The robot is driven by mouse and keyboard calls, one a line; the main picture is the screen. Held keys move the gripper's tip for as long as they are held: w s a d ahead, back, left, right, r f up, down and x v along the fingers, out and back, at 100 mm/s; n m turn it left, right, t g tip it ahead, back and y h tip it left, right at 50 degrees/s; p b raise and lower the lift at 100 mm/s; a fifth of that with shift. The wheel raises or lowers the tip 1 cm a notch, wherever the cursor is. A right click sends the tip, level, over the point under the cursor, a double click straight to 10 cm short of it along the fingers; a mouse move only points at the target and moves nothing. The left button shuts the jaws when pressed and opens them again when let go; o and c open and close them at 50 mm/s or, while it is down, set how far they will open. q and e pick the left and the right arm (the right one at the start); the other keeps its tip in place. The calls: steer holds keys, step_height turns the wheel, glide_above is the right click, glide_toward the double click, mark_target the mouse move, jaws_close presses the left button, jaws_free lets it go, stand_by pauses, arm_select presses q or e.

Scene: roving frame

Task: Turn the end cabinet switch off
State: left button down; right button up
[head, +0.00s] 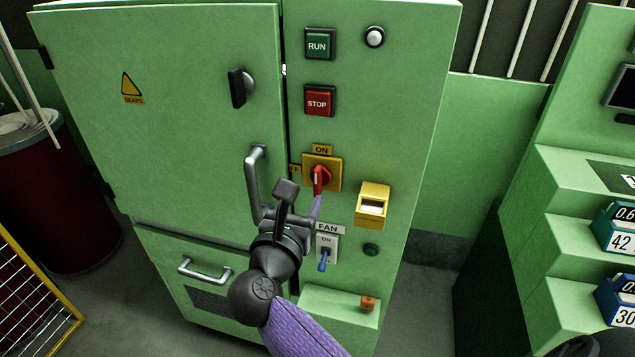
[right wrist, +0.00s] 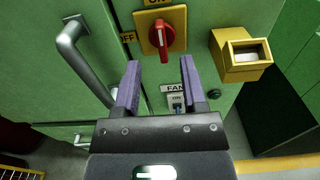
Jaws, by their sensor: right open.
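The end cabinet switch (head: 319,176) is a red rotary handle on a yellow plate on the green cabinet's right panel. The handle stands upright, in line with the ON label above; an OFF label is at the plate's left. It also shows in the right wrist view (right wrist: 166,36), ahead of the fingertips. My right gripper (head: 314,206) is in front of the panel, just below the switch. In the right wrist view its two purple fingers (right wrist: 160,72) are apart with nothing between them. The handle appears untouched. My left gripper is not in view.
A FAN toggle (head: 325,249) is below the switch. A yellow box (head: 372,205) juts out to the right. A grey door handle (head: 256,185) stands out close to the left. RUN (head: 318,46) and STOP (head: 319,102) buttons are above.

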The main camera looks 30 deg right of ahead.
mark_target(316, 174)
steer(key=x, duration=0.8)
steer(key=shift+b, duration=0.4)
steer(key=shift+a, duration=0.1)
steer(key=shift+c, duration=0.2)
jaws_close()
